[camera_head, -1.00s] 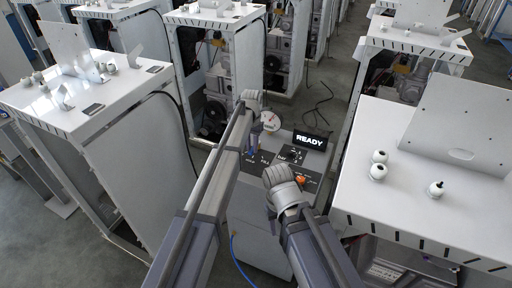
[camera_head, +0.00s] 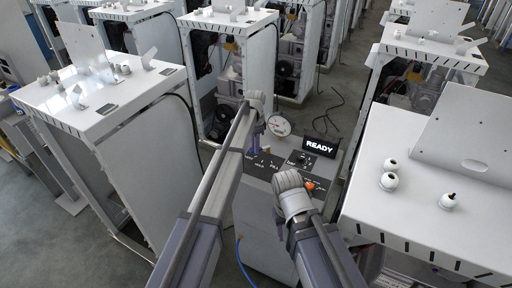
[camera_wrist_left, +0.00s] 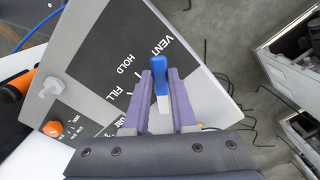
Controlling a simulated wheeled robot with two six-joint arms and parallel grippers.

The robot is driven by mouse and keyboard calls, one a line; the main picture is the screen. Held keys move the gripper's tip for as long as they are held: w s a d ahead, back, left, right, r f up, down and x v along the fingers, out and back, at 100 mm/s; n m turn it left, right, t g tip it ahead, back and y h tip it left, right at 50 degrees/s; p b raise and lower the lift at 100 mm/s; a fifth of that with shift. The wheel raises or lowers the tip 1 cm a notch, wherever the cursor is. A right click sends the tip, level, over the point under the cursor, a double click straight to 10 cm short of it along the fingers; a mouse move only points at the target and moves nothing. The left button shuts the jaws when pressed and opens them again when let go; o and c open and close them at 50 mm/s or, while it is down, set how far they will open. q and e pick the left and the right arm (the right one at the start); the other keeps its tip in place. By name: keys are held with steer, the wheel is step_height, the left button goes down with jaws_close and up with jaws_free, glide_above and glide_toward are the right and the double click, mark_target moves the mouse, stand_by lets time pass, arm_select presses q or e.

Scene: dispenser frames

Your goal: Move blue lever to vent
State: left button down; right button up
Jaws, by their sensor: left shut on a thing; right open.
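The blue lever (camera_wrist_left: 159,75) stands between the two purple fingers of my left gripper (camera_wrist_left: 160,95), which is shut on it. In the left wrist view the lever is beside the VENT label (camera_wrist_left: 163,47); the HOLD and FILL labels lie further down the dark panel (camera_wrist_left: 95,45). In the head view my left gripper (camera_head: 257,140) is over the far left part of the panel, and its arm hides part of it. My right gripper (camera_head: 304,187) is open by the orange knob (camera_head: 309,186); its fingertips are hard to make out.
A READY display (camera_head: 320,147) stands at the panel's back right, and a round gauge (camera_head: 279,126) at its back. White cabinets stand left (camera_head: 105,110) and right (camera_head: 400,215) of the console. A black cable (camera_head: 327,118) lies on the floor behind.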

arm_select(q)
steer(key=shift+w, duration=0.1)
stand_by(0.4)
steer(key=c, duration=0.7)
jaws_free()
steer(key=shift+r, duration=0.15)
step_height(320, 180, up, 8)
steer(key=p, duration=0.8)
steer(key=shift+f, duration=0.2)
steer(key=shift+f, duration=0.1)
